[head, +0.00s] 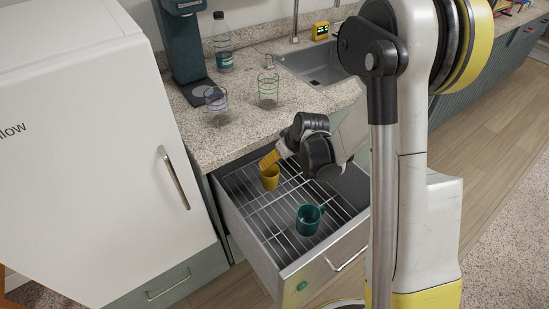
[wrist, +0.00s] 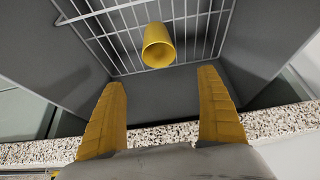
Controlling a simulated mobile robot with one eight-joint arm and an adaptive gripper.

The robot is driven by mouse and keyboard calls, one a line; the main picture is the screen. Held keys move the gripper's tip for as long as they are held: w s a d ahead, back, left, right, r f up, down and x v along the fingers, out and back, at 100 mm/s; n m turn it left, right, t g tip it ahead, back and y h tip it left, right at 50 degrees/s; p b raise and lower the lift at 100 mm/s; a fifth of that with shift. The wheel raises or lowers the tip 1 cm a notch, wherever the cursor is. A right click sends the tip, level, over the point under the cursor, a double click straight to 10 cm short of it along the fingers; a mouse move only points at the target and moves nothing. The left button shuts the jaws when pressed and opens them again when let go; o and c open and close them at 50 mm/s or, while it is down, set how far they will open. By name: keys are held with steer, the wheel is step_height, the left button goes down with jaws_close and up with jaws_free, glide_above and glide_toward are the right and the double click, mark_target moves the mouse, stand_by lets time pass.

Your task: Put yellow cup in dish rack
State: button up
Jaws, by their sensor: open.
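The yellow cup (head: 270,181) is at the back left of the pulled-out drawer with the wire dish rack (head: 262,222). It looks upright on the wires. The wrist view shows the cup (wrist: 158,46) with its open mouth toward the camera, against the white rack wires (wrist: 105,22). My gripper (head: 268,160) is just above the cup in the head view. In the wrist view my gripper (wrist: 162,80) has its two yellow fingers wide apart, with the cup beyond the tips and nothing between them. Whether a finger touches the cup cannot be told.
A teal mug (head: 308,221) sits in the rack nearer the drawer front. Two glasses (head: 216,98) (head: 268,90), a bottle (head: 222,45) and a dispenser (head: 181,45) stand on the speckled counter (head: 238,125). A sink (head: 312,66) is behind. A white fridge (head: 95,150) stands left.

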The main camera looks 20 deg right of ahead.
steer(key=s+r+m, duration=0.1)
steer(key=s+r, duration=0.5)
steer(key=r, duration=0.5)
steer(key=s+a+r+m+h, duration=0.1)
steer(key=s+r, duration=0.4)
steer(key=s, duration=0.4)
steer(key=s+r+m+t, duration=0.1)
steer(key=s+r, duration=0.4)
steer(key=s, duration=0.4)
steer(key=shift+s+a+m+h, duration=0.25)
steer(key=shift+a+m+h, duration=0.05)
steer(key=shift+a+h, duration=0.1)
steer(key=shift+d, duration=0.1)
